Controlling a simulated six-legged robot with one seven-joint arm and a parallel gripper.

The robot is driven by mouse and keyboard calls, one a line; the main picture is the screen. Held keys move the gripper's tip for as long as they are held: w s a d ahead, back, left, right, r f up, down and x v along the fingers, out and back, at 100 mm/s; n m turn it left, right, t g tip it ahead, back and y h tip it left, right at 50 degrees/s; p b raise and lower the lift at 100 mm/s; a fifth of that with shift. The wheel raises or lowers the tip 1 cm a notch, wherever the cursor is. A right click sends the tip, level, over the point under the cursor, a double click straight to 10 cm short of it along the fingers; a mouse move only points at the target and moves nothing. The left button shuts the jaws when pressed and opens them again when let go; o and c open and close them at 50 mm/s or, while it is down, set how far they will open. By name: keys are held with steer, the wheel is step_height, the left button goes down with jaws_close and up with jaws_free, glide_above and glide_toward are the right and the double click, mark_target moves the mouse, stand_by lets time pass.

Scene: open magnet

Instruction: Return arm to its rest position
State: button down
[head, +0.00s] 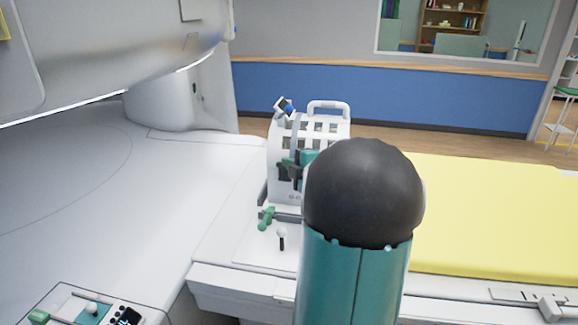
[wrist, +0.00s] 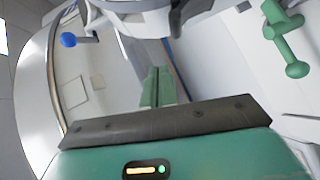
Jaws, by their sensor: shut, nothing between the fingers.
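My gripper shows in the wrist view (wrist: 157,82) with its two green fingers together and nothing between them. In the head view, my teal arm link with its black rounded joint fills the lower middle and hides part of the scene. Teal and dark parts, possibly of my wrist, show just left of that joint, in front of a white slotted frame (head: 328,108). The gripper's fingertips cannot be made out in the head view.
A green handle (head: 266,217) and a white-topped peg (head: 282,236) stand on the white bed end. The green handle also appears close by in the wrist view (wrist: 284,40). A yellow mattress (head: 490,215) lies right; the large white scanner (head: 110,50) overhangs left.

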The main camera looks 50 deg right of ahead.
steer(key=s+a+r, duration=0.1)
steer(key=s+r, duration=0.2)
steer(key=s, duration=0.4)
steer(key=shift+s+a+r, duration=0.15)
steer(key=shift+s+r, duration=0.1)
steer(key=shift+s, duration=0.1)
